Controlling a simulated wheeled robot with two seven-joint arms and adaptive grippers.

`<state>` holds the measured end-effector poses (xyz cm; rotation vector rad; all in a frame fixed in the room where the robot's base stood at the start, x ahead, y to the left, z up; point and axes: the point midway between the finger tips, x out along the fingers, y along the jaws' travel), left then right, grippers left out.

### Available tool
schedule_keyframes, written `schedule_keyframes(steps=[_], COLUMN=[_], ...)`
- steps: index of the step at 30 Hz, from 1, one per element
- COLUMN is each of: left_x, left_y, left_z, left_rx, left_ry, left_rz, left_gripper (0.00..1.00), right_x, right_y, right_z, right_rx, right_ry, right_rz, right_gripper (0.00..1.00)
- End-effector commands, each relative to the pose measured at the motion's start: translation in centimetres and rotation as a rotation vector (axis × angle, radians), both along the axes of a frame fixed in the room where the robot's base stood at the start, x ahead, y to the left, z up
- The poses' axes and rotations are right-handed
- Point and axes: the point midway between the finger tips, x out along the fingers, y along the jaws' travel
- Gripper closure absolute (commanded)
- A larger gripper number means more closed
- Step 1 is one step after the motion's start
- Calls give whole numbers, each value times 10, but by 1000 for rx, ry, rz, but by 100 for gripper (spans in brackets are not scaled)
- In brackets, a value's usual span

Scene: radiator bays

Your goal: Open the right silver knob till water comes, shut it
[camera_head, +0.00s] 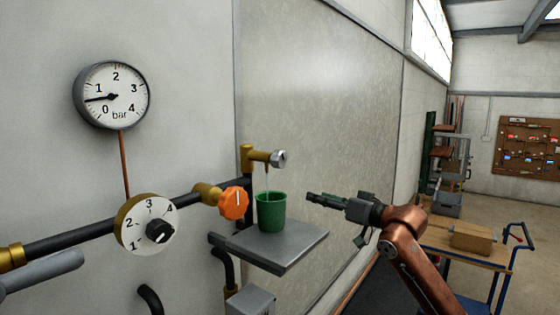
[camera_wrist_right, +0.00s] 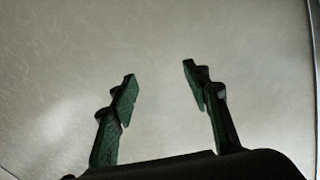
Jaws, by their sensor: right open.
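The silver knob (camera_head: 279,159) is a hexagonal knob at the right end of a brass tap (camera_head: 247,160) on the wall pipe. A thin pale line runs down from the tap toward a green cup (camera_head: 271,212); it looks like a thin stream of water, though it is small. The cup stands upright on a grey shelf (camera_head: 285,255). My right gripper (camera_head: 314,198) is to the right of the cup and lower than the silver knob, apart from both. The right wrist view shows its two fingers (camera_wrist_right: 160,73) spread with nothing between them. My left gripper is out of view.
An orange knob (camera_head: 233,203) sits left of the cup. A dial (camera_head: 148,224) numbered 1 to 4 and a pressure gauge (camera_head: 112,95), needle between 0 and 1, are further left. A grey lever (camera_head: 42,271) is at lower left. A cart (camera_head: 462,250) stands at right.

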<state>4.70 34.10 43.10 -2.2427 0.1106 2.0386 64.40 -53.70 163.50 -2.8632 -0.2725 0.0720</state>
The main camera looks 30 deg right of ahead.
Motion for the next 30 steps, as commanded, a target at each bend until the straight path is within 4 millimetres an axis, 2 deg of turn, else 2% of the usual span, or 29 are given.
schedule_keyframes(steps=[1,3,4,7,9,12,14,17,30], left_x=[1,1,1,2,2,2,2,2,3], left_y=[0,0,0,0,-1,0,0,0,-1], left_z=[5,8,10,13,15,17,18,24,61], left_rx=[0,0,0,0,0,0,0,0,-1], left_ry=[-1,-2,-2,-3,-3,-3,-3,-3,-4], left_rz=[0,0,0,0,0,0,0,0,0], left_gripper=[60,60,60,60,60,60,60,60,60], right_x=[-29,-67,-83,-131,-156,-179,-184,-180,-125], right_y=[30,70,87,133,157,178,185,191,212], right_z=[50,95,110,145,158,166,168,169,171], right_rx=[-40,-83,-103,-166,-204,-238,-248,-253,-249], right_ry=[-37,-66,-75,-94,-99,-99,-97,-96,-99], right_rz=[38,89,107,157,177,195,200,202,203], right_gripper=[56,56,56,56,56,56,56,56,56])
